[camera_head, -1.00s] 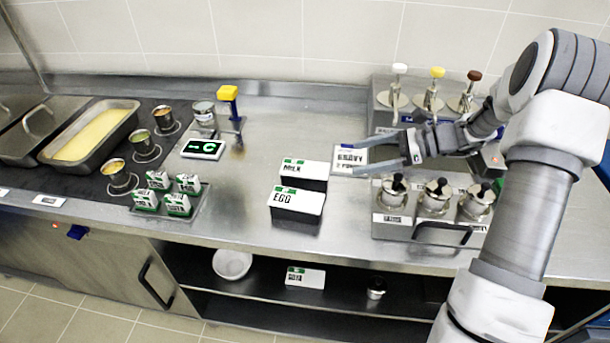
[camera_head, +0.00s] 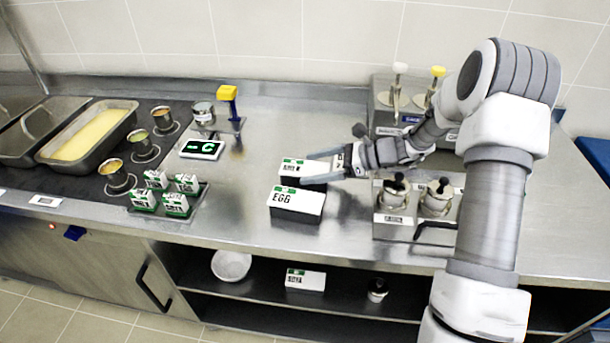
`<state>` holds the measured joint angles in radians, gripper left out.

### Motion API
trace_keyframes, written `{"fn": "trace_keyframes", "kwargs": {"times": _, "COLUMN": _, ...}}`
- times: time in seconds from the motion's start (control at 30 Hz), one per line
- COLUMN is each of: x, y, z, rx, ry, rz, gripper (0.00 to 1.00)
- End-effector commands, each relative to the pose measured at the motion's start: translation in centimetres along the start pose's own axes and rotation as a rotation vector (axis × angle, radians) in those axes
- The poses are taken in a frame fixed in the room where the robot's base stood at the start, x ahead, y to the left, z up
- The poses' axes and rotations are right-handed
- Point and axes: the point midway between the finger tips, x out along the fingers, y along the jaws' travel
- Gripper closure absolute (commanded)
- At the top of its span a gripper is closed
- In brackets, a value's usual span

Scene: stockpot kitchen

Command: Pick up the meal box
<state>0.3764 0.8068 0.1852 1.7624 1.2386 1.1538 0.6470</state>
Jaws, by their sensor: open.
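Two dark boxes with white, green-marked lids stand on the steel counter. The front box (camera_head: 297,203) reads EGG. The rear box (camera_head: 290,169) stands just behind it, and its label is hard to read now. I cannot tell which of these is the meal box. My gripper (camera_head: 306,168) is open, fingers pointing left, with its tips at the right side of the rear box. The fingers partly cover that box in this view. Whether they touch it or hover above it I cannot tell. Nothing appears held.
A small tray of cartons (camera_head: 168,201), a lit display (camera_head: 202,149) and a yellow-topped post (camera_head: 228,96) stand left. Pump dispensers (camera_head: 397,95) and lidded canisters (camera_head: 436,198) stand right, partly behind my arm. Another labelled box (camera_head: 305,279) and a bowl (camera_head: 231,265) sit on the lower shelf.

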Motion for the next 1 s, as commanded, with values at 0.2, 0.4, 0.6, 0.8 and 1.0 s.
{"fn": "trace_keyframes", "kwargs": {"times": 0.2, "x": 3.4, "y": 0.6, "z": -0.4, "rx": 0.0, "ry": -0.001, "rz": 0.006, "gripper": 0.0}}
{"fn": "trace_keyframes", "kwargs": {"times": 0.4, "x": 4.5, "y": 0.4, "z": -0.2, "rx": -0.001, "ry": 0.0, "rz": 0.001, "gripper": 0.0}}
{"fn": "trace_keyframes", "kwargs": {"times": 0.6, "x": 4.5, "y": 0.4, "z": -0.2, "rx": -0.001, "ry": 0.0, "rz": 0.001, "gripper": 0.14}}
{"fn": "trace_keyframes", "kwargs": {"times": 0.8, "x": 4.4, "y": 0.4, "z": -0.2, "rx": 0.0, "ry": 0.0, "rz": 0.001, "gripper": 0.5}}
{"fn": "trace_keyframes", "kwargs": {"times": 1.0, "x": 4.4, "y": 0.5, "z": -0.2, "rx": 0.0, "ry": 0.0, "rz": 0.001, "gripper": 0.86}}
